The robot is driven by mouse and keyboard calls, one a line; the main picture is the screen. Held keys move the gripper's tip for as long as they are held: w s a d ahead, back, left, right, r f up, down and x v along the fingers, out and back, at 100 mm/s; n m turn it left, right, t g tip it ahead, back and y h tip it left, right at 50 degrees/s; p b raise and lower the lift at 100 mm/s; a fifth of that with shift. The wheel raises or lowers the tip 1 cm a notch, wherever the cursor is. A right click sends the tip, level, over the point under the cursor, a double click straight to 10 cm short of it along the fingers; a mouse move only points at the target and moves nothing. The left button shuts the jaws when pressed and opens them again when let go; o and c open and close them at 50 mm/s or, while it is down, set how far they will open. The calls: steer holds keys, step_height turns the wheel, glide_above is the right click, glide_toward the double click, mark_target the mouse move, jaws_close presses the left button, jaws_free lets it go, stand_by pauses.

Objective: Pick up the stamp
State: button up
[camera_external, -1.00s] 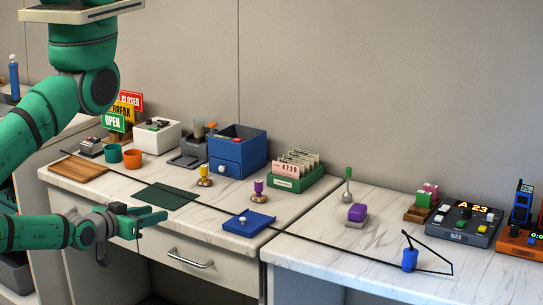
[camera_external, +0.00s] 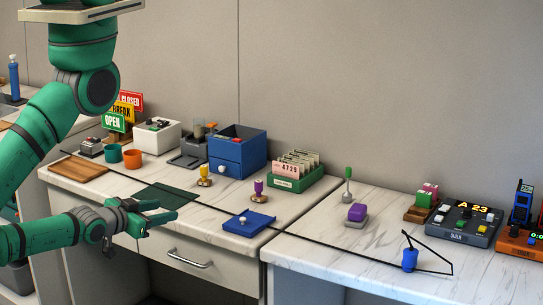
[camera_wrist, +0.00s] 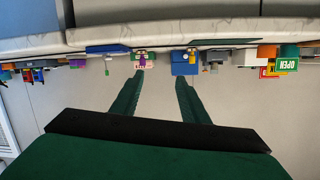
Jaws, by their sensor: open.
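Two small stamp-like pieces with brass bases stand on the left counter, and I cannot tell which one the task means. One has a yellow handle (camera_external: 204,172); the other has a purple handle (camera_external: 258,187). My gripper (camera_external: 167,211) is open and empty at the counter's front edge, left of both and apart from them. In the wrist view, which is upside down, its fingers (camera_wrist: 159,78) point toward the counter. The purple-handled piece (camera_wrist: 142,58) shows beyond the left fingertip and the yellow-handled piece (camera_wrist: 192,54) beyond the right one.
A dark green mat (camera_external: 165,197) lies by my gripper. A blue pad (camera_external: 248,224) lies near the front edge. A blue drawer box (camera_external: 238,153) and a green card box (camera_external: 292,183) stand behind.

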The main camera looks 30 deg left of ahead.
steer(key=w+a+r+n+g+y, duration=0.1)
steer(key=w+a+r+n+y, duration=0.2)
steer(key=w, duration=0.9)
steer(key=w+a+r+n+y, duration=0.1)
steer(key=w+a+r+y, duration=0.4)
steer(key=w, duration=0.6)
steer(key=w+a+r+n+g+y, duration=0.1)
steer(key=w+a+r+n, duration=0.3)
steer(key=w, duration=0.8)
steer(key=n+g+h, duration=0.4)
steer(key=g+h, duration=0.1)
steer(key=g, duration=0.5)
glide_toward(259, 182)
steer(key=x, duration=1)
steer(key=shift+w+a+f, duration=0.1)
steer(key=shift+a+f, duration=0.05)
steer(key=shift+f, duration=0.2)
jaws_close()
